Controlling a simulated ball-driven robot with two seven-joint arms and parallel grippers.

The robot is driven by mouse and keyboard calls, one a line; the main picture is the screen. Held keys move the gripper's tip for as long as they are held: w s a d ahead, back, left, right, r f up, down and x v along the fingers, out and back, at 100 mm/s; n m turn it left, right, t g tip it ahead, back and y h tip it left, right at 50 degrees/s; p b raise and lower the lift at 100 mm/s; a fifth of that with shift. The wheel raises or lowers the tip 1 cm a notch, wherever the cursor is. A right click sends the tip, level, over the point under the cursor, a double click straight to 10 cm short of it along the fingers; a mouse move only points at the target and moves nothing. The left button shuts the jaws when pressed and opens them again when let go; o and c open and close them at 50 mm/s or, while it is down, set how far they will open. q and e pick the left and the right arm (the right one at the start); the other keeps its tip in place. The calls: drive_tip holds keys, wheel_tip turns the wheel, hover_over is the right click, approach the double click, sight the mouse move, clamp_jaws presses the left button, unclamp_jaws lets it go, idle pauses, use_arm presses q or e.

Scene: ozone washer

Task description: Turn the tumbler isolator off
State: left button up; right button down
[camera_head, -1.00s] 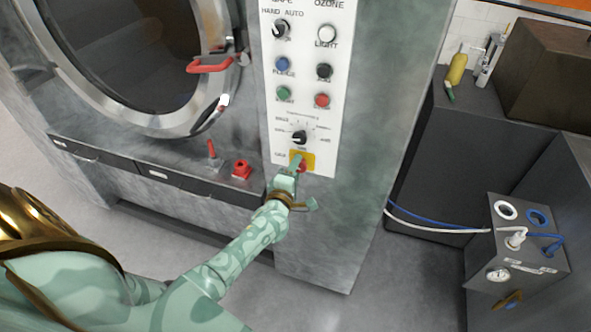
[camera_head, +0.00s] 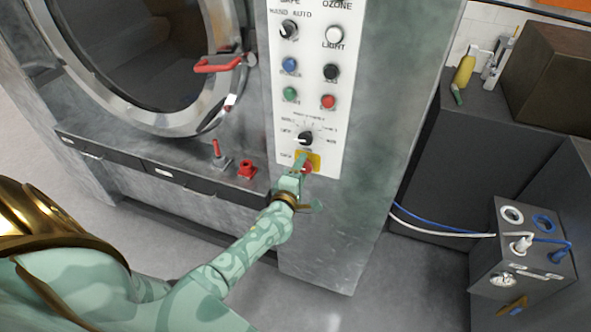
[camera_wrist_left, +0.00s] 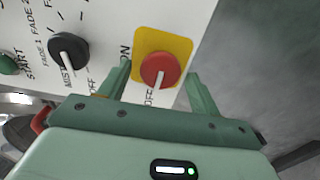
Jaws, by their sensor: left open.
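The tumbler isolator is a round red knob (camera_wrist_left: 161,66) on a yellow plate (camera_wrist_left: 178,44) at the bottom of the white control panel. A pale line on the knob points down in the left wrist view, near the printed OFF; ON is printed to the left. In the head view the yellow plate (camera_head: 316,159) is partly hidden by my left gripper (camera_head: 301,166). In the left wrist view my left gripper (camera_wrist_left: 158,71) is open, with one finger on each side of the red knob. Finger contact cannot be told. My right gripper is not in view.
A black selector knob (camera_head: 306,138) sits just above the isolator, with green and red buttons higher up. A red valve-like part (camera_head: 247,169) stands on the ledge to the left. The washer door's red handle (camera_head: 218,65) is further up.

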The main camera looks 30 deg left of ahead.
use_arm(q)
drive_tip(key=v, duration=1.6)
drive_tip(key=shift+p, duration=0.35)
drive_tip(key=shift+d, duration=0.15)
